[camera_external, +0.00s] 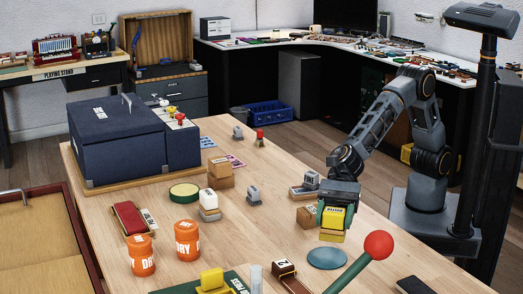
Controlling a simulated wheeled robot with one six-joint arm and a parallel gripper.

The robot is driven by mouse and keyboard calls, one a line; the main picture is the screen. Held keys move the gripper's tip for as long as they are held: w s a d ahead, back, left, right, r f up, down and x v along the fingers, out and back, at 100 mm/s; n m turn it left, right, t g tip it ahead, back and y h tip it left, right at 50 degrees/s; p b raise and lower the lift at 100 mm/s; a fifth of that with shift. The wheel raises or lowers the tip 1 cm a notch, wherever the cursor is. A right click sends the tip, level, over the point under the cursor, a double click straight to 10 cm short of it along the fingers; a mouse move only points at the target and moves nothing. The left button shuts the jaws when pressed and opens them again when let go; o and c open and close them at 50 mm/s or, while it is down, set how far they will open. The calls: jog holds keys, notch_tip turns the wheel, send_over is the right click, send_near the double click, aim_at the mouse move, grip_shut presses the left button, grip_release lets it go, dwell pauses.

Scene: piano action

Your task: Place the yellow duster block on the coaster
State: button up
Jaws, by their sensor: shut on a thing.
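My gripper (334,217) hangs from the arm over the right part of the wooden table and is shut on the yellow duster block (332,236). The block has a dark label on its upper part. Its lower part shows below the fingers, and the gripper covers its top. A flat round blue disc, which looks like the coaster (327,258), lies bare on the table just in front of the block in the picture. I cannot tell how far the block is above the table.
A red ball on a green stick (378,245) rises close to the coaster's right. A cardboard box (308,216) stands left of the gripper.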

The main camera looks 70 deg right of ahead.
aim_at(329, 233)
jog(key=shift+w+a+f, duration=0.25)
jog(key=shift+a+f, duration=0.2)
jog(key=shift+f, duration=0.2)
jog(key=shift+w+a+f+b, duration=0.15)
jog(key=shift+f+b, duration=0.35)
jog(key=shift+f, duration=1.15)
jog(key=shift+f, duration=0.2)
jog(key=o, duration=1)
jog(key=shift+c, duration=0.2)
jog(key=shift+r, duration=0.1)
jog(key=shift+r, duration=0.25)
jog(key=v, duration=1.2)
jog(key=shift+f, duration=0.2)
